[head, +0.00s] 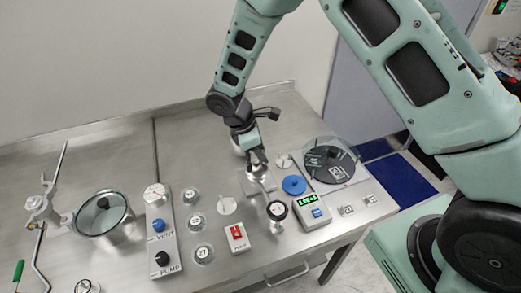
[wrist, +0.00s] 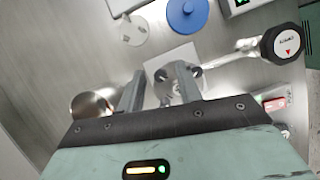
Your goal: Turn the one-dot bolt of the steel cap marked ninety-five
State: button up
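My gripper (head: 259,160) points down over a pale square plate (head: 250,187) near the middle of the steel bench. In the wrist view my gripper (wrist: 160,80) has its two fingers apart, with a gap between them. A shiny round steel fitting (wrist: 170,92) sits on the plate, partly hidden behind the right finger. I cannot tell whether the fingers touch it. No dots and no ninety-five can be read on it.
A grey panel with a blue knob (head: 158,225) and black knob (head: 162,258) stands left, beside a glass-lidded pot (head: 103,214). A blue disc (head: 294,185), a dark round plate (head: 331,160), a green display (head: 308,201) and a red-switch box (head: 237,237) crowd the right. Bare bench lies behind.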

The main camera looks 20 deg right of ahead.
jog(key=shift+r, duration=0.1)
jog(key=b+v, duration=0.3)
jog(key=v, duration=1.4)
jog(key=shift+a+r, duration=0.1)
